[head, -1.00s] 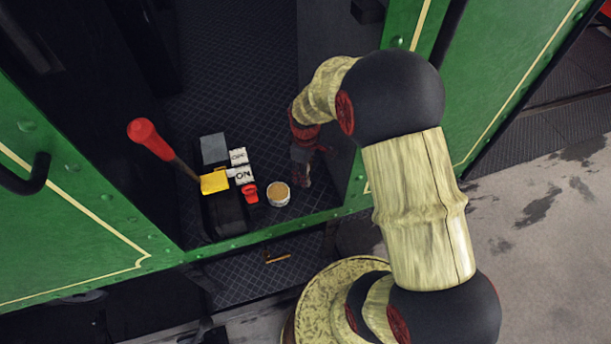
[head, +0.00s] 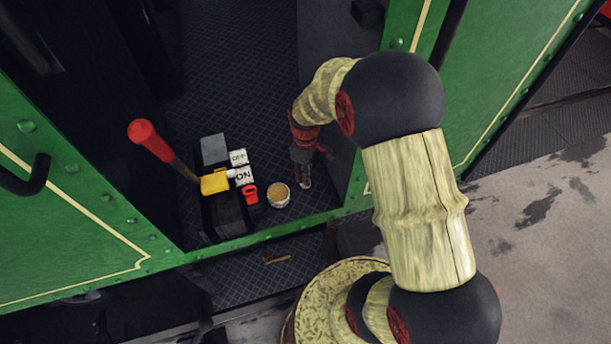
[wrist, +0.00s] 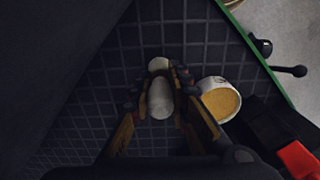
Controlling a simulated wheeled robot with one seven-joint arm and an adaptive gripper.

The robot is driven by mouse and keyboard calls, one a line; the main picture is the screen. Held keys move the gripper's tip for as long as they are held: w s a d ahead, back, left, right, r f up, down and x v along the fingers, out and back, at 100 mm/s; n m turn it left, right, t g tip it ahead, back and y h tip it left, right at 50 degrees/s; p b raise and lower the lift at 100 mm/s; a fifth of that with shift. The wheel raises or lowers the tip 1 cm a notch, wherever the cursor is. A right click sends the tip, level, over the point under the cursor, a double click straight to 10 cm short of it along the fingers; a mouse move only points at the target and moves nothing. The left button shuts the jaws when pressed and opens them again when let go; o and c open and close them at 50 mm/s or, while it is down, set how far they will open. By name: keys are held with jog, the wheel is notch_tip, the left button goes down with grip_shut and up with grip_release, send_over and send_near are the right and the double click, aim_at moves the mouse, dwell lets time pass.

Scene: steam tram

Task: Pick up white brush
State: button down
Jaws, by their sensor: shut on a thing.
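In the wrist view a white, rounded cylindrical thing, which I take for the white brush (wrist: 160,92), lies lengthwise between the fingers of my gripper (wrist: 161,88). The fingers are shut on its sides. Its bristles cannot be made out. In the head view my gripper (head: 305,180) points down at the dark patterned floor inside the green doorway, and only a small pale bit of the held thing shows at its tip. I cannot tell whether the brush still touches the floor.
A white cup with tan contents (head: 278,195) stands just left of my gripper. Further left are a black lever box (head: 224,212) with a red-handled lever (head: 152,140), a yellow part (head: 214,183), white ON/OFF plates and a red piece (head: 250,194). A dark wall stands close on the right.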

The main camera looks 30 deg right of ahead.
notch_tip(320, 180, up, 3)
jog(key=shift+r+p, duration=0.2)
jog(key=shift+p, duration=0.2)
jog(key=shift+w+a+r, duration=0.1)
jog(key=shift+w+a, duration=0.05)
jog(key=shift+w, duration=0.2)
jog(key=w+a, duration=0.2)
jog(key=w, duration=0.3)
jog(key=w+a, duration=0.2)
jog(key=w, duration=0.3)
jog(key=w+a, duration=0.2)
jog(key=w, duration=0.3)
jog(key=shift+w+a+p, duration=0.25)
jog(key=shift+w+p, duration=0.15)
dwell(0.6)
